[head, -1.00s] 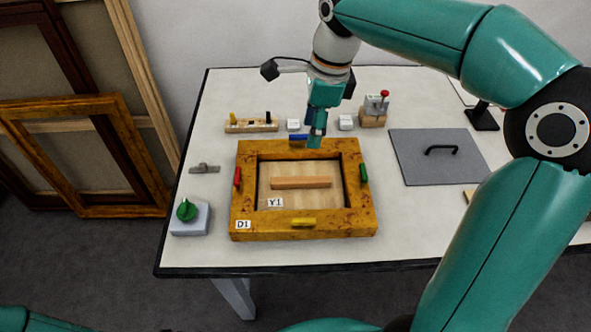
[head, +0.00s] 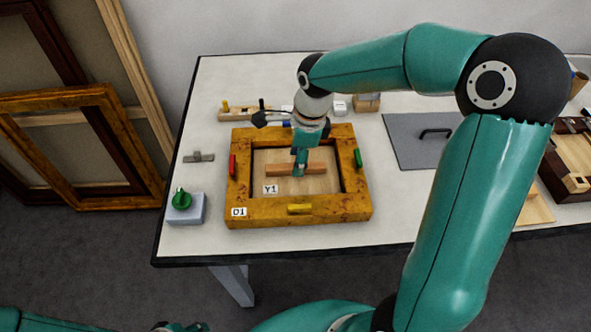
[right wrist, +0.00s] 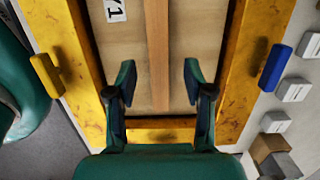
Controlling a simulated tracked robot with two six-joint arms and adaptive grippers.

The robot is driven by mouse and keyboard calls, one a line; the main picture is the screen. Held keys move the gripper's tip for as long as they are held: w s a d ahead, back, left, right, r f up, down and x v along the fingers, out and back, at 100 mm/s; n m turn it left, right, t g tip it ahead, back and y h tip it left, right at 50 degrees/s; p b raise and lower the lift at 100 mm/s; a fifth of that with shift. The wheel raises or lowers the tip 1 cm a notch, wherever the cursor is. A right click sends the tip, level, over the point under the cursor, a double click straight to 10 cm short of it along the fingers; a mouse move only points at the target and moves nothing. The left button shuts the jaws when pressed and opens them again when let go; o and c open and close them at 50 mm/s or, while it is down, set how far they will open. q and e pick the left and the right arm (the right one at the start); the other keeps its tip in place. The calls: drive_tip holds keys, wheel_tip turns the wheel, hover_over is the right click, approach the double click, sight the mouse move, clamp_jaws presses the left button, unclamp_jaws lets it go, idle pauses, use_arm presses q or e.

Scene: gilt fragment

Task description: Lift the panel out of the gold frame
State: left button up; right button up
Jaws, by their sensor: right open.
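The gold frame (head: 262,216) lies flat on the table with a D1 label on its near left corner. The pale wood panel (head: 325,187) lies inside it, with a Y1 label and a wooden bar (head: 278,170) across its middle. My right gripper (head: 299,173) is over the bar. In the right wrist view my right gripper (right wrist: 159,75) is open, with one finger on each side of the bar (right wrist: 157,40); contact cannot be told. The panel (right wrist: 194,40) shows around it. A small piece at the head view's bottom edge may be my left gripper (head: 182,327); its fingers are hidden.
Red (head: 233,165), green (head: 358,158), yellow (head: 300,209) and blue (right wrist: 277,67) tabs sit on the frame's sides. A green knob on a grey box (head: 186,211) stands at left. A grey plate with a handle (head: 408,155) lies at right. Small blocks stand behind the frame.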

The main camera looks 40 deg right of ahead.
drive_tip(key=shift+a+f, duration=0.2)
drive_tip(key=shift+f, duration=1.2)
clamp_jaws()
